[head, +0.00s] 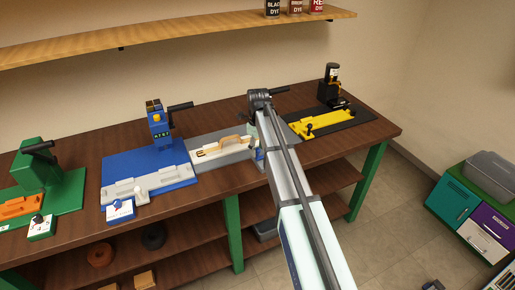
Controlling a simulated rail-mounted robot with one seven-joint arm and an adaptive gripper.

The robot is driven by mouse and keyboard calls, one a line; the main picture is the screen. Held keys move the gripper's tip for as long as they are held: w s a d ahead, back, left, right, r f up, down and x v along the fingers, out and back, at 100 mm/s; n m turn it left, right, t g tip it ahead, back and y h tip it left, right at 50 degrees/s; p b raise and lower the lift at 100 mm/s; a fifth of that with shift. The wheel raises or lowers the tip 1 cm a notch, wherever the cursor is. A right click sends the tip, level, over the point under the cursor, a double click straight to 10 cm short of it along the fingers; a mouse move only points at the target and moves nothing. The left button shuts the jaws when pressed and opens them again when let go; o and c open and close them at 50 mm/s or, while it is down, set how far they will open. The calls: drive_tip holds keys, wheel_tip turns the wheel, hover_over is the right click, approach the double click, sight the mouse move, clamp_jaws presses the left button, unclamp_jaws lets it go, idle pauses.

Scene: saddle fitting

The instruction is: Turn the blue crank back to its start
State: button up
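The blue station (160,132) stands on the workbench left of the middle in the head view. Its upright blue head has a crank with a dark handle (181,106) that reaches out to the right. A blue base plate (122,162) carries a light grey fixture (150,183) in front of the head. My arm rises from the bottom right to a dark joint near the back of the bench, right of the blue station and apart from its crank. I cannot make out the fingers of my gripper; they seem hidden behind my arm.
A green station (52,185) stands at the left, and a black station with yellow parts (325,122) at the right. A grey station (215,152) with a cream piece is partly hidden by my arm. A small blue-white box (120,210) sits at the front edge. A shelf (170,40) hangs above.

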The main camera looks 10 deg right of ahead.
wheel_tip(320, 180, up, 12)
idle(0.7)
drive_tip(key=shift+d, duration=0.1)
